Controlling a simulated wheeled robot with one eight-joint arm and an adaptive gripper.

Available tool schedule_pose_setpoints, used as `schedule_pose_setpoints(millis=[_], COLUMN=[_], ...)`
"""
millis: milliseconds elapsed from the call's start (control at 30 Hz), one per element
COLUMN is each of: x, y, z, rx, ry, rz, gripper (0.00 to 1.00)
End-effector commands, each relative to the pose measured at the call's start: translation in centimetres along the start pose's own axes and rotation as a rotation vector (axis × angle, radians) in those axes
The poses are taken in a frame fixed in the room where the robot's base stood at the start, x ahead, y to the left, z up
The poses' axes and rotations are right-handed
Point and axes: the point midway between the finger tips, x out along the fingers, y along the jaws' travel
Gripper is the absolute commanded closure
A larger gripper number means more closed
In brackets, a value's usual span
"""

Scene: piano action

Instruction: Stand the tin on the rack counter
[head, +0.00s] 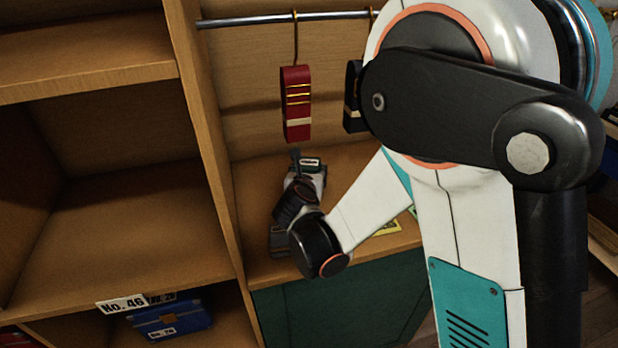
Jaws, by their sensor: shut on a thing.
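My gripper (297,178) is over the wooden rack counter (256,232), below a hanging red tag. It is seen from behind, with my wrist covering much of it. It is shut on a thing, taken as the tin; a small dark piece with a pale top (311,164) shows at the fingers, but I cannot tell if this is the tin. The gap between the held thing and the counter is hidden.
A metal rail (250,21) carries the red tag (297,104) and a dark one (353,97). A dark grey object (281,240) and a yellow card (387,228) lie on the counter. Wooden shelves stand left, with a blue box (170,322) below. The counter's left front is bare.

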Motion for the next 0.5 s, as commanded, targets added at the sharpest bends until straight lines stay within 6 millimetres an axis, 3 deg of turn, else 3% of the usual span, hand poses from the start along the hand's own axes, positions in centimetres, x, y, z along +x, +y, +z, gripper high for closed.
schedule_pose_setpoints(millis=[33, 400, 433, 500], x=[0.26, 0.29, 0.30, 0.26], y=[0.00, -0.02, -0.03, -0.03], z=[-0.79, -1.02, -1.05, -0.96], rx=[0.000, 0.000, 0.000, 0.000], ry=[-0.001, -0.001, -0.001, -0.001], rz=[0.001, 0.001, 0.001, 0.001], gripper=[0.83, 0.83, 0.49, 0.33])
